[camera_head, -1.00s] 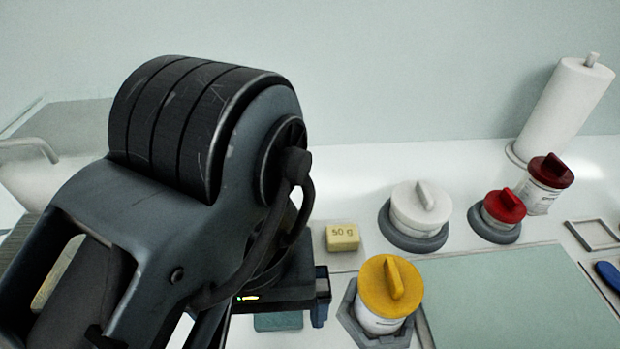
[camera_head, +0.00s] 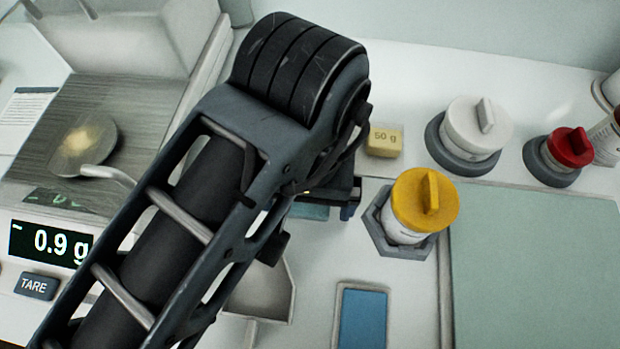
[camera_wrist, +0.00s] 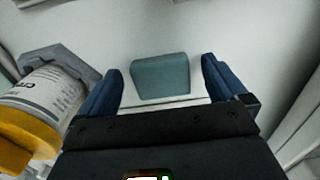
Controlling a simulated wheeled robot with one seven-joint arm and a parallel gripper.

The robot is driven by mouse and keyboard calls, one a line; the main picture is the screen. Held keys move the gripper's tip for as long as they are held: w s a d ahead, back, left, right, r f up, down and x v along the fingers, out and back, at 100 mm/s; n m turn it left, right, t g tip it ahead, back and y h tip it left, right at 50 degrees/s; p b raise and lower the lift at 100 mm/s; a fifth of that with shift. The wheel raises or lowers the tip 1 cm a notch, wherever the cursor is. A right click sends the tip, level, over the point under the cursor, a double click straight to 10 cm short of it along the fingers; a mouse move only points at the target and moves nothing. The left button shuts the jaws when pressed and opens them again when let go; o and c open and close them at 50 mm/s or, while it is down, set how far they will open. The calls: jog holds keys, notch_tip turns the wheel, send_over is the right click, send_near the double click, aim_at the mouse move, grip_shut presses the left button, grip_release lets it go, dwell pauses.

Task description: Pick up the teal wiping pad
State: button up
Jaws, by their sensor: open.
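The teal wiping pad (camera_wrist: 160,77) lies on the white worktop between the two blue fingers of my gripper (camera_wrist: 161,70) in the wrist view. The fingers are open, with a gap on each side of the pad, and no grip on it shows. In the head view only a teal sliver of the pad (camera_head: 312,211) shows under my gripper (camera_head: 318,205); my arm hides the rest. How high the fingertips are above the worktop is hard to tell.
A yellow-lidded jar (camera_head: 425,205) stands close to the right of my gripper in the head view. A yellow 50 g block (camera_head: 384,141) lies behind it. A blue pad (camera_head: 362,318) lies in front.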

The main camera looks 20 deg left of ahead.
aim_at(305, 206)
jog(key=c, duration=1.1)
notch_tip(305, 206, up, 10)
dwell(0.4)
jog(key=o, duration=0.4)
jog(key=shift+c, duration=0.2)
jog(key=c, duration=0.3)
jog(key=shift+s, duration=0.1)
